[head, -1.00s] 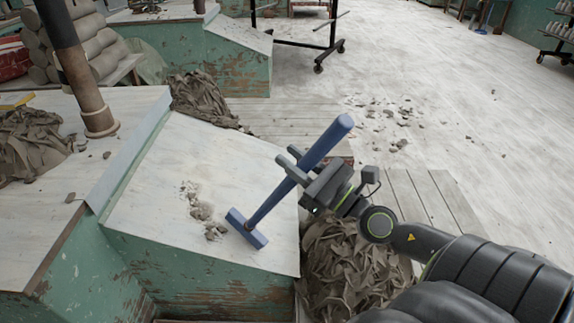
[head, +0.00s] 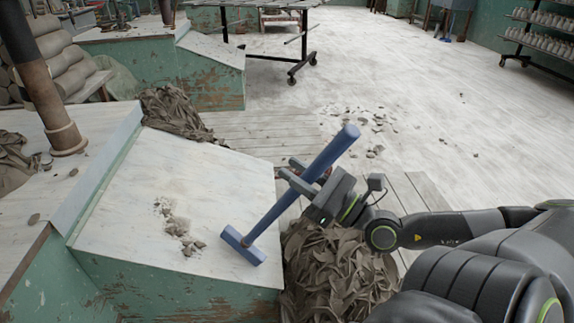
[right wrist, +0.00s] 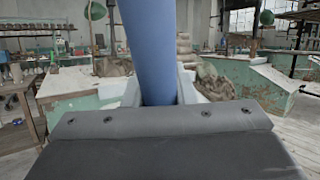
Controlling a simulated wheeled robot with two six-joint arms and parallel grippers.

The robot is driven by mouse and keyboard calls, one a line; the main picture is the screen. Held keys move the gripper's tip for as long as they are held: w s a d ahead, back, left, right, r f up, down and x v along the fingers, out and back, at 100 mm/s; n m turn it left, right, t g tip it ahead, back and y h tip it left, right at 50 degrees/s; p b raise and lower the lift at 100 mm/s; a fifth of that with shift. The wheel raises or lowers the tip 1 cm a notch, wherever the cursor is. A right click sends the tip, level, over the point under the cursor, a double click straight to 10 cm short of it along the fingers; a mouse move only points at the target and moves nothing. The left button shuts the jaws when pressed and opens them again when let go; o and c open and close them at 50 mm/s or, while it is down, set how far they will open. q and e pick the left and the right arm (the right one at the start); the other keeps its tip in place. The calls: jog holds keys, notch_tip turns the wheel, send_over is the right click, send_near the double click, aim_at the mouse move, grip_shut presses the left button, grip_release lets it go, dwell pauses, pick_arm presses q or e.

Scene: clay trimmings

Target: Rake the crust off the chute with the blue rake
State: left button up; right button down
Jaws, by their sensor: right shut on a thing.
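The blue rake (head: 325,156) is held tilted in my right gripper (head: 291,172), which is shut on its handle; the handle also fills the middle of the right wrist view (right wrist: 151,50). The rake's blue head (head: 242,246) is at the lower right part of the sloped white chute (head: 135,216); I cannot tell whether it touches the surface. The crust (head: 177,227), a short trail of grey-brown crumbs and lumps, lies on the chute to the left of the rake head. My left gripper is not in view.
A heap of clay trimmings (head: 335,275) lies beside the chute's right edge, below my right arm. Another heap (head: 172,110) lies behind the chute. A brown post (head: 45,100) stands on the left ledge. Crumbs (head: 372,122) dot the open floor beyond.

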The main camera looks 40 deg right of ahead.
jog(key=shift+s+d+f+p, duration=0.25)
jog(key=shift+s+d+f, duration=0.15)
jog(key=shift+s+d, duration=0.3)
jog(key=shift+s+d+f+p, duration=0.2)
jog(key=shift+s+d+f, duration=0.15)
jog(key=shift+s+d, duration=0.35)
jog(key=shift+w+d, duration=0.1)
jog(key=shift+w, duration=0.05)
jog(key=shift+s+d+r+p, duration=0.3)
jog(key=shift+r+p, duration=0.6)
jog(key=shift+p, duration=0.25)
jog(key=shift+s+d+r+p, duration=0.25)
jog(key=shift+d+r+p, duration=0.1)
jog(key=shift+r+p, duration=0.7)
jog(key=shift+s+d+r+p, duration=0.3)
jog(key=shift+r+p, duration=0.5)
jog(key=shift+p, duration=0.45)
jog(key=r+p, duration=0.1)
jog(key=p, duration=0.1)
jog(key=d+r+p, duration=0.1)
jog(key=shift+s+r+p, duration=0.3)
jog(key=shift+s+r, duration=0.05)
jog(key=shift+s, duration=0.05)
